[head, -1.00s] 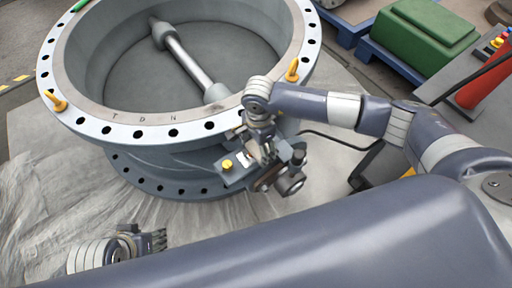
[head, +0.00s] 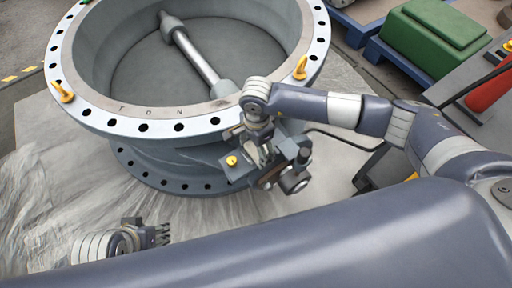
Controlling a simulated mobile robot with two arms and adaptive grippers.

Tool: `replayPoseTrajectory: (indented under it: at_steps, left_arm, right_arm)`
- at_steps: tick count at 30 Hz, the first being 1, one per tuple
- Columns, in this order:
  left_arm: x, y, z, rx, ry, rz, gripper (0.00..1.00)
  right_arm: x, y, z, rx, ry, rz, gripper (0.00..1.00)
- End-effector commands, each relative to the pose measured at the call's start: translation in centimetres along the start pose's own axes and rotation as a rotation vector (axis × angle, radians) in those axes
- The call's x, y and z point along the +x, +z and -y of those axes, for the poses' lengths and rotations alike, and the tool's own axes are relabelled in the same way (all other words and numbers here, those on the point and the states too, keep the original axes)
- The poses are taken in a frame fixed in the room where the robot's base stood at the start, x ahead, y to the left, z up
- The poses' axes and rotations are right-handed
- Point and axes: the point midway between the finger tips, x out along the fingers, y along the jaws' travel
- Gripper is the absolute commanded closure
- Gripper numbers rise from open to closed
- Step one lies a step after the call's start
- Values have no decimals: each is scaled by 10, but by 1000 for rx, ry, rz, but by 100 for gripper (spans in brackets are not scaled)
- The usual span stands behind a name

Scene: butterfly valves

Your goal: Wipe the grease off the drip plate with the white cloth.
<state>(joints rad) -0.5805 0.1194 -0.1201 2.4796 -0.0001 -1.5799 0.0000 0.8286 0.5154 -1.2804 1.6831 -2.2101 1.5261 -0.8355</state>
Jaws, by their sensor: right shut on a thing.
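My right gripper (head: 264,160) points down at the near right side of the big grey butterfly valve (head: 180,127), beside the valve's small grey shaft-end fitting with a yellow knob. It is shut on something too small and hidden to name. My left gripper (head: 160,236) is low at the left, above the grey sheeting and apart from the valve. Its fingers point right, seen edge-on, and I cannot tell whether they are open. I cannot make out the white cloth, the drip plate or any grease. My own arm covers the bottom of the view.
The valve's wide flange has yellow lifting eyes at the left (head: 62,92) and right (head: 300,68). A green case (head: 432,35) on a blue pallet stands at the back right. A grey unit with a red cylinder (head: 490,90) is at the right edge. The sheeting (head: 50,180) at left is clear.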

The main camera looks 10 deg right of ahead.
Motion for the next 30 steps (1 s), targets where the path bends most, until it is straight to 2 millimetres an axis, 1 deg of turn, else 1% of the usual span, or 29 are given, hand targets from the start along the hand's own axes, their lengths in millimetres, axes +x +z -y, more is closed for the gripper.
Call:
replayPoseTrajectory:
  at_steps: [3, 8, 16, 25, 28, 30]
  left_arm:
    - [3, 1, 0, 0, 0, 0, 56]
    - [3, 1, 0, 0, 0, 0, 56]
    - [5, 2, 0, 0, 0, 0, 56]
    - [5, 1, 0, 0, 0, -1, 56]
    - [1, 0, 0, 0, 0, -1, 56]
    - [-3, -2, 0, 0, 0, -2, 56]
  right_arm:
    - [3, -8, -1, 3, 2, -5, 49]
    - [3, -12, -1, 2, 4, -5, 49]
    - [2, -24, -1, 4, 4, -6, 49]
    - [1, -25, -1, 3, 4, -5, 49]
    - [-5, -25, -1, 2, 3, -4, 49]
    - [-12, -25, -1, 2, 2, -4, 49]
